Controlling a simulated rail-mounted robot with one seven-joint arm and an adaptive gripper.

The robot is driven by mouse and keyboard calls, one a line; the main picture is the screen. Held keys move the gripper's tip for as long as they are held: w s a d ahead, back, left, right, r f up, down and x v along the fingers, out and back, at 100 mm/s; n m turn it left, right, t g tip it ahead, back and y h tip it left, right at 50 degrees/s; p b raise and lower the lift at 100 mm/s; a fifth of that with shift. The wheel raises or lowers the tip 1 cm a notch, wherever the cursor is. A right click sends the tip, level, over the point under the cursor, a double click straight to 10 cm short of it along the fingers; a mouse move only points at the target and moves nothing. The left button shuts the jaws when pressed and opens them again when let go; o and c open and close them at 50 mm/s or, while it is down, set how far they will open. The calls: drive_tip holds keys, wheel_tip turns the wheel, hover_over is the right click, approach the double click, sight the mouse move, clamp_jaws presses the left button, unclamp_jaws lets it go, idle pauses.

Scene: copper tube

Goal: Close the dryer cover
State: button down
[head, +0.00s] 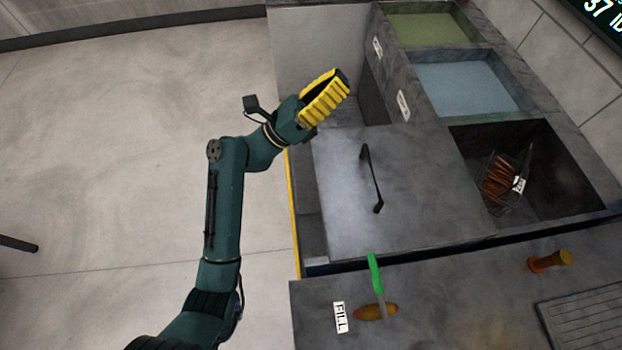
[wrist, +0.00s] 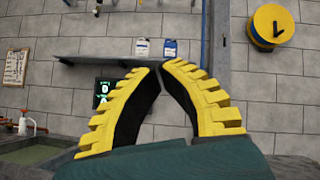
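The dryer cover (head: 340,205) is a flat grey panel with a black bar handle (head: 371,180), seen in the head view. It lies to the left of a dark open bay (head: 565,165), which it leaves uncovered. A wire basket with copper tubes (head: 503,180) sits in that bay. My gripper (head: 338,82) is above and beyond the cover's upper left edge, apart from the handle. In the wrist view my gripper (wrist: 160,68) has its yellow and black fingers meeting at the tips, with nothing held. The cover is not visible in the wrist view.
Green (head: 430,28) and blue (head: 465,82) basins lie beyond the bay. A front counter (head: 450,305) holds a green-handled tool (head: 376,285), an orange-brown fitting (head: 550,261) and a FILL label (head: 340,317). The wrist view faces a wall with a shelf (wrist: 125,61).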

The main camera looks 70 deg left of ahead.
drive_tip(key=s+f+m+g+h+b, duration=0.1)
drive_tip(key=s+f+m+g, duration=0.15)
drive_tip(key=s+f, duration=0.55)
drive_tip(key=s+f+m+g+h+b, duration=0.1)
drive_tip(key=s+f+g, duration=0.3)
drive_tip(key=f, duration=0.9)
drive_tip(key=s+f+m+g+b, duration=0.1)
drive_tip(key=s+f+m+g, duration=0.1)
drive_tip(key=s+f, duration=0.65)
drive_tip(key=w+d+f+b, duration=0.1)
drive_tip(key=w+b, duration=0.1)
drive_tip(key=w, duration=1.3)
drive_tip(key=shift+w+d+f+b, duration=0.15)
drive_tip(key=shift+d+f+b, duration=0.2)
drive_tip(key=shift+f+b, duration=0.05)
